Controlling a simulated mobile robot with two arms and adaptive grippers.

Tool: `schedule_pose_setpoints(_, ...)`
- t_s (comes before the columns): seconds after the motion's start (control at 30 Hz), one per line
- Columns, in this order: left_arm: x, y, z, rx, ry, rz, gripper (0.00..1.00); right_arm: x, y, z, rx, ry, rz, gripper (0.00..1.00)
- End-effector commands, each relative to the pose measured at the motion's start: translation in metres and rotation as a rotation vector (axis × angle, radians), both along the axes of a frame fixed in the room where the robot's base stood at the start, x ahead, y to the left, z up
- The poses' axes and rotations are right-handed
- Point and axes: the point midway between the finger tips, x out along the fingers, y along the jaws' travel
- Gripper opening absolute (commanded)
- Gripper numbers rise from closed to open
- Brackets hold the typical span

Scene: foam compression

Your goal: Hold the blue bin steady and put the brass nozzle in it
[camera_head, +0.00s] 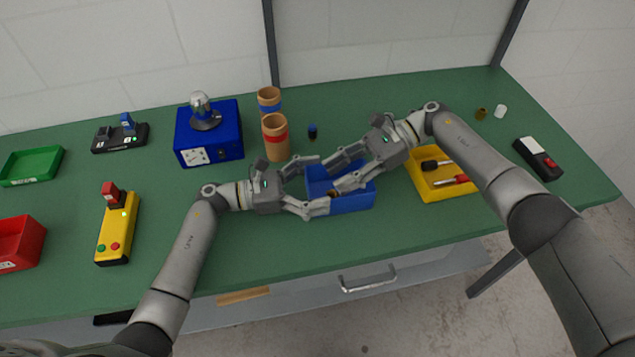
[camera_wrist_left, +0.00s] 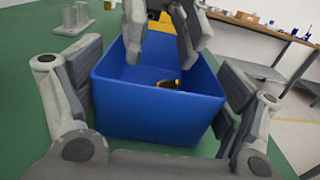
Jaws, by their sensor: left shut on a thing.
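The blue bin (camera_head: 352,202) stands on the green bench, and it fills the middle of the left wrist view (camera_wrist_left: 150,112). My left gripper (camera_head: 320,184) is shut on the bin from the left, with one finger along each side. The brass nozzle (camera_wrist_left: 167,84) lies inside the bin, dark with a gold-coloured part. It shows only as a small brown patch in the head view (camera_head: 333,193). My right gripper (camera_head: 333,177) reaches over the bin from the right. Its fingers (camera_wrist_left: 160,60) are spread apart above the nozzle, apparently empty.
A yellow control box (camera_head: 117,232) is at the left. A small brass piece (camera_head: 481,113) stands far right.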

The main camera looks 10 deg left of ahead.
Motion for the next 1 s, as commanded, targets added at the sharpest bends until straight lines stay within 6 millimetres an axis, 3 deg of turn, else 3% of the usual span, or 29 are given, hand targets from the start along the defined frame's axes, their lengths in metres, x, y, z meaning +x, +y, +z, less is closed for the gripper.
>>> schedule_pose_setpoints(0.27, 0.0, 0.0, 0.0, 0.0, 0.0, 0.0, 0.64, 0.003, -0.004, 0.002, -0.001, 0.0, -0.001, 0.41)
schedule_pose_setpoints(0.6, 0.0, 0.0, 0.0, -0.001, 0.0, 0.0, 0.64, 0.026, -0.047, 0.022, -0.001, 0.0, -0.002, 0.41)
schedule_pose_setpoints(1.0, 0.0, 0.0, 0.0, 0.0, 0.0, 0.0, 0.64, 0.032, -0.062, 0.029, 0.0, 0.0, 0.001, 0.41)
